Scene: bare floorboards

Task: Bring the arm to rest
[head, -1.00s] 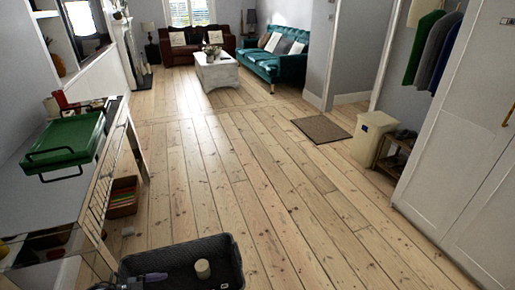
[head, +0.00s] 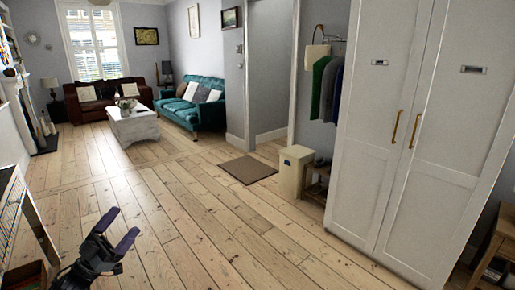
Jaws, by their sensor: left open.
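My left gripper (head: 125,232) shows at the lower left of the head view, black with two purple-tipped fingers. The fingers are apart and nothing is between them. It is held above the bare floorboards (head: 215,235), touching nothing that I can see. My right gripper is not in view.
A tall white wardrobe (head: 395,170) stands at the right. A cream bin (head: 293,172) and a doormat (head: 248,169) are in the middle. A metal-framed table (head: 12,210) is at the left edge. A teal sofa (head: 205,112) and white coffee table (head: 133,124) are farther back. The central floor is clear.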

